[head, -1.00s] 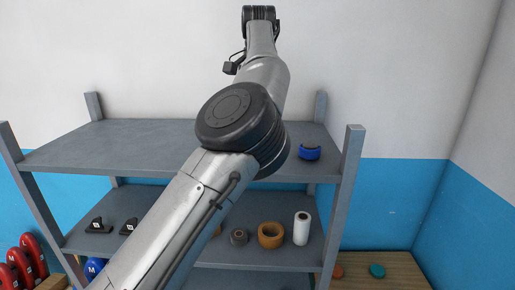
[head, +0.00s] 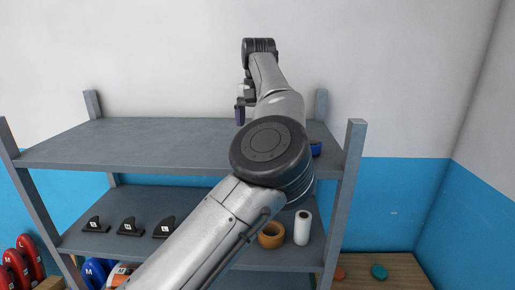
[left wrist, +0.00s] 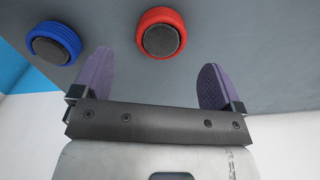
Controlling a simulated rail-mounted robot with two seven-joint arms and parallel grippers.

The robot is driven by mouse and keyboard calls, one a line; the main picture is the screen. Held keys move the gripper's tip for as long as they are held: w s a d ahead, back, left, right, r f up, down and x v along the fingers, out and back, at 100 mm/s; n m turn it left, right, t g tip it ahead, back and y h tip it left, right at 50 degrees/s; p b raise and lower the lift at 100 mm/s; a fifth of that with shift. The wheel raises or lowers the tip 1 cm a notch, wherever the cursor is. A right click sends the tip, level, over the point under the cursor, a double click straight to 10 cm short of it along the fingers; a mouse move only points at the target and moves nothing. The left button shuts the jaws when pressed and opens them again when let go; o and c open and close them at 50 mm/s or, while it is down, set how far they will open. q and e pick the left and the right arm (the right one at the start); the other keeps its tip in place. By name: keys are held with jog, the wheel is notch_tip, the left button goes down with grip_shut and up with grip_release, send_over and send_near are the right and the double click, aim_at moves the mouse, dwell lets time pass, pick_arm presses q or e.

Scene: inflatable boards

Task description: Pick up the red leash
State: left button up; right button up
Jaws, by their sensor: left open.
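The red leash (left wrist: 161,32), a coil with a dark grey centre, lies on the shelf's grey top board in the left wrist view. In the head view it does not show; my left arm covers part of that board. My left gripper (left wrist: 156,62) is open and empty, its purple fingers spread, with the red leash a little beyond and between the fingertips, apart from them. In the head view the left gripper (head: 240,112) hangs over the back of the top board. My right gripper is not in view.
A blue coil (left wrist: 52,43) lies left of the red leash in the wrist view; in the head view it (head: 316,150) is partly behind my arm. The lower shelf holds black fins (head: 130,226), an orange roll (head: 271,235) and a white roll (head: 303,228). The top board's left side is clear.

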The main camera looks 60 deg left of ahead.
pick_arm(q)
jog(key=shift+f+p, duration=0.5)
jog(key=shift+f, duration=2.35)
jog(key=shift+s, duration=0.1)
jog(key=c, duration=1)
